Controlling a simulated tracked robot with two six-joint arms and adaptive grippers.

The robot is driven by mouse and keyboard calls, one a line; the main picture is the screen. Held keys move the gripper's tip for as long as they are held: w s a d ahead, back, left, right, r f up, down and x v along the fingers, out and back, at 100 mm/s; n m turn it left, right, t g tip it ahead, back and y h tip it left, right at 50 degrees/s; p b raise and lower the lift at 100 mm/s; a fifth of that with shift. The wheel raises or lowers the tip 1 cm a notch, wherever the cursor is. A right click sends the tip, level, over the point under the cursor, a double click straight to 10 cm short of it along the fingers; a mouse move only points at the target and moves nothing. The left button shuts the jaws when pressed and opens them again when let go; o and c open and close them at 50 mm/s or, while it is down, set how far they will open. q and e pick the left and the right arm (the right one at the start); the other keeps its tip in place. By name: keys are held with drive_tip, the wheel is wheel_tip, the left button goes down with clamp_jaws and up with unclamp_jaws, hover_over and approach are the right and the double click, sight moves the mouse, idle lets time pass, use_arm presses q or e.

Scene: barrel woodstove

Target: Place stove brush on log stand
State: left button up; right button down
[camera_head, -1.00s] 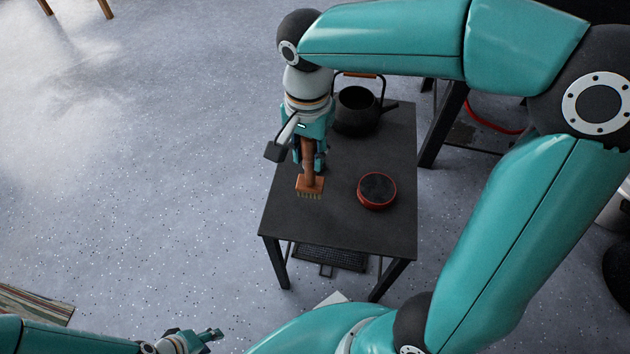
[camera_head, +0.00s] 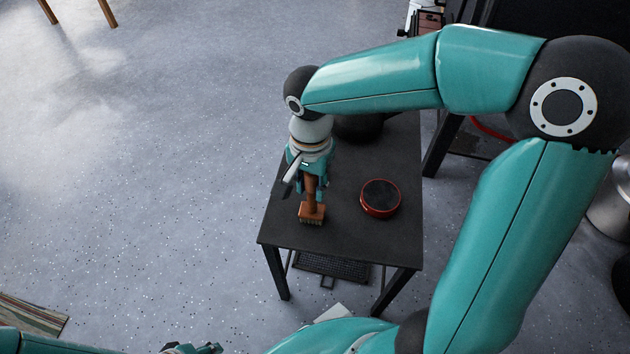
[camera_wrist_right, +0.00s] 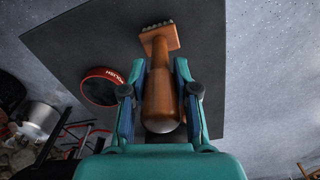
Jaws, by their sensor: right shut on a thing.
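The stove brush (camera_head: 312,212), with a brown wooden handle and block, is in my right gripper (camera_head: 308,185). In the head view its handle points up and its bristles down, over the left part of a black table (camera_head: 345,232). I cannot tell whether the bristles touch the tabletop. In the right wrist view the jaws (camera_wrist_right: 160,95) are closed around the brush handle (camera_wrist_right: 161,80), with the block beyond the fingertips. My left gripper (camera_head: 195,349) shows only partly at the bottom edge; its jaws are unclear. I cannot identify the log stand for sure.
A red-rimmed polish tin (camera_head: 380,198) stands on the table right of the brush; it also shows in the wrist view (camera_wrist_right: 101,87). A dark kettle (camera_head: 358,127) behind is partly hidden by my arm. The table's front is clear. A striped rug (camera_head: 30,315) lies lower left.

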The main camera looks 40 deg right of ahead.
drive_tip(key=c, duration=0.9)
unclamp_jaws()
drive_tip(key=shift+f, duration=0.1)
drive_tip(key=shift+r+p, duration=0.35)
drive_tip(key=shift+r, duration=0.25)
wheel_tip(320, 180, up, 11)
drive_tip(key=p, duration=0.3)
drive_tip(key=shift+p, duration=0.3)
